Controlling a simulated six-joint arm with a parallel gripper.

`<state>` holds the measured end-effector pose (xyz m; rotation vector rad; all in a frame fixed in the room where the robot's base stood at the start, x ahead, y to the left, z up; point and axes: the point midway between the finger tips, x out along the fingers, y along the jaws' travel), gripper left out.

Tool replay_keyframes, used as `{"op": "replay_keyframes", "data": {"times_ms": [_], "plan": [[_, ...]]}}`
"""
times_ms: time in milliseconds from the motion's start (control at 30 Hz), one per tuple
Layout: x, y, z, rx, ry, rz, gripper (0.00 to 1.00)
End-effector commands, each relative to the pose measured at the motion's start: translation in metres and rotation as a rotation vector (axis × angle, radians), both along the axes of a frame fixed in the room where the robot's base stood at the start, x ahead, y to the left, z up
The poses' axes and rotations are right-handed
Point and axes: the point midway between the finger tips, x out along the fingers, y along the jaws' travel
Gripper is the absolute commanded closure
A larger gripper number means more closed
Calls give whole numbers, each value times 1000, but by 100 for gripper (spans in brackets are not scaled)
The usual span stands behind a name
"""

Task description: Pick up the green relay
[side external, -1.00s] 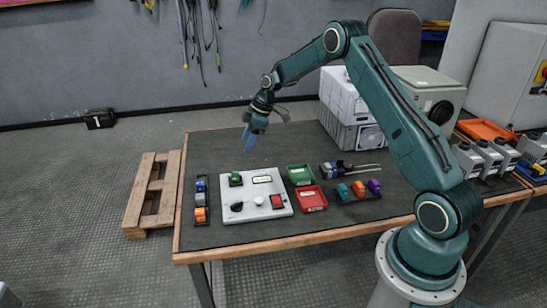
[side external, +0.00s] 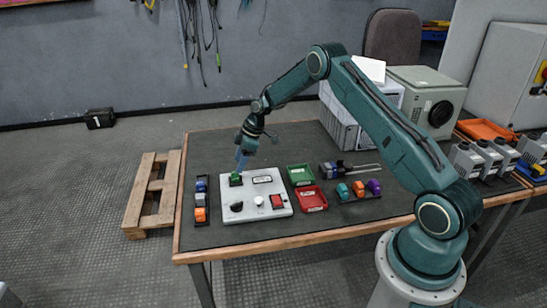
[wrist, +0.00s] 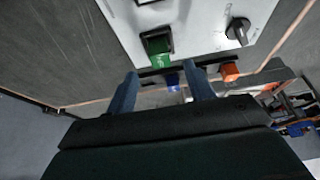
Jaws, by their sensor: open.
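The green relay (side external: 235,179) sits in a dark socket at the upper left of the white panel (side external: 268,210). It also shows in the wrist view (wrist: 158,48), just beyond my fingertips and between their lines. My gripper (side external: 241,163) points down just above the green relay in the side view. In the wrist view its two blue fingers (wrist: 164,78) are apart with nothing held between them. I cannot tell whether a fingertip touches the relay.
A black strip with blue and orange relays (side external: 201,214) lies left of the panel. A green tray (side external: 299,174) and a red tray (side external: 310,199) lie right of it. Another strip (side external: 358,199) holds teal, orange and purple relays. The panel also bears a black knob (side external: 237,207) and a red part (side external: 277,201).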

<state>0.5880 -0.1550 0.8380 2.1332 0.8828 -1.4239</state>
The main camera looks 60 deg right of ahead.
Motion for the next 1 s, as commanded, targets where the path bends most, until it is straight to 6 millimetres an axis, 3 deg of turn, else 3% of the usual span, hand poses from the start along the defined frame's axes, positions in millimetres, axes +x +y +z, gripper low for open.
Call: {"op": "replay_keyframes", "data": {"times_ms": [367,933,1000], "plan": [[10,12,-37,0,1,0,47],[12,13,-40,0,1,0,47],[11,13,-40,0,1,0,59]]}}
